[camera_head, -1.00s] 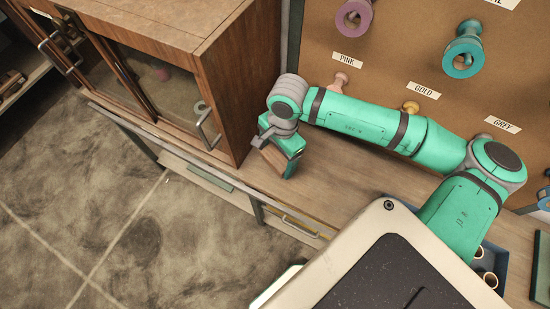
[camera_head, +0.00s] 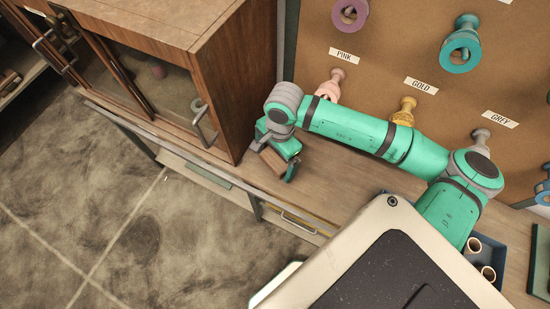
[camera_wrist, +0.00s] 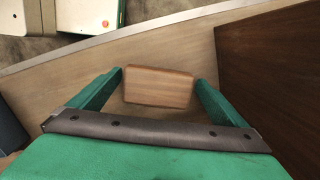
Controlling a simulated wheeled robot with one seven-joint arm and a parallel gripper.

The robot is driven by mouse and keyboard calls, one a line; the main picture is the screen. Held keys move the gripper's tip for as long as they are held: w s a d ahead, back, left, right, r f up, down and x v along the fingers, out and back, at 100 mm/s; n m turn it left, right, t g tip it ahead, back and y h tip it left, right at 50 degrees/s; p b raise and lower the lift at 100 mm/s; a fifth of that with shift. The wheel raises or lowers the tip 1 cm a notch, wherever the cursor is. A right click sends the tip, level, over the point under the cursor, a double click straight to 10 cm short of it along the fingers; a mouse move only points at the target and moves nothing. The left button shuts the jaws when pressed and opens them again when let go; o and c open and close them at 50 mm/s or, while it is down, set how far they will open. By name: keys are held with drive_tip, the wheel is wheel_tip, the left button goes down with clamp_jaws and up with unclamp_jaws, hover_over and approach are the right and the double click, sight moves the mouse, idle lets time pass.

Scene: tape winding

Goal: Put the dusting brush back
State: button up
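The dusting brush shows as a wooden block (camera_wrist: 158,87) between my two green fingers in the wrist view. Both fingertips sit against its ends, so my gripper (camera_wrist: 158,80) looks shut on it. Its bristles are hidden in this view. In the head view the brush's wooden side (camera_head: 271,161) shows below my gripper (camera_head: 280,158), above the counter (camera_head: 318,190) near its front edge, just right of the wooden cabinet. I cannot tell whether the brush touches the counter.
The wooden cabinet (camera_head: 228,85) with glass doors stands close on the left. A dark blue tray (camera_head: 497,258) with small rolls lies at right. Bare counter lies between.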

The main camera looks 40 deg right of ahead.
sight(278, 157)
drive_tip(key=shift+r, duration=0.1)
drive_tip(key=shift+d+r, duration=0.1)
drive_tip(key=shift+r, duration=0.2)
wheel_tip(278, 157, up, 11)
drive_tip(key=d, duration=0.1)
drive_tip(key=shift+d+r, duration=0.15)
drive_tip(key=shift+r, duration=0.05)
idle(0.4)
